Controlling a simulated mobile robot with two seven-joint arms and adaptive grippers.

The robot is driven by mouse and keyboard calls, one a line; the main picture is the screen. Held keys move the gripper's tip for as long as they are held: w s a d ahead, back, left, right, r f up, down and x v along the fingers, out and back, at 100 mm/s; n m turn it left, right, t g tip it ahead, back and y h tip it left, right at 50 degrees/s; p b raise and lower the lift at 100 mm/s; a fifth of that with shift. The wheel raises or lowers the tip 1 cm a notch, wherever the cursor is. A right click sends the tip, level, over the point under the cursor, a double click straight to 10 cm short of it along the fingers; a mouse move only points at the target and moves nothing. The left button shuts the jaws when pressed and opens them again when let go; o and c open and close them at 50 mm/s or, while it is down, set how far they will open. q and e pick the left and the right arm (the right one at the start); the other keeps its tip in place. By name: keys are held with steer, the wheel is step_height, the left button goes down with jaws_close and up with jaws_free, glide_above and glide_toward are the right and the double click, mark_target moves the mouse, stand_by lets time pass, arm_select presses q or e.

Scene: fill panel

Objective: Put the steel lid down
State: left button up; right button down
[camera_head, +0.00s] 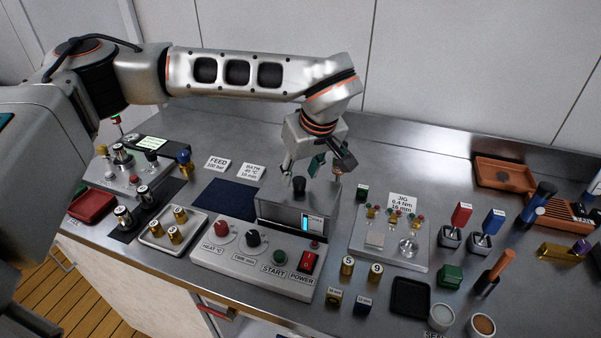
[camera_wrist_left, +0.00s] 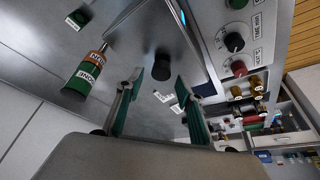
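The steel lid (camera_head: 276,199) lies on top of the steel bath box (camera_head: 284,214) in the middle of the bench. Its black knob (camera_head: 298,186) stands upright. In the left wrist view the knob (camera_wrist_left: 162,62) shows in the gap between the fingertips, on the lid's bare metal (camera_wrist_left: 140,50). My left gripper (camera_head: 301,169) is open just above the knob, its fingers pointing down, apart from each other with nothing between them. I cannot tell if either finger touches the knob. My right gripper is not in view.
A control panel (camera_head: 258,272) with knobs and a red switch stands in front of the box. A dark blue mat (camera_head: 226,199) lies left of it, bare. A jig plate (camera_head: 390,240) stands to the right. A green bottle (camera_wrist_left: 85,76) shows beside the box in the wrist view.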

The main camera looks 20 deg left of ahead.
arm_select(q)
steer(key=b+v, duration=0.1)
steer(key=v, duration=1.1)
steer(key=shift+r, duration=0.3)
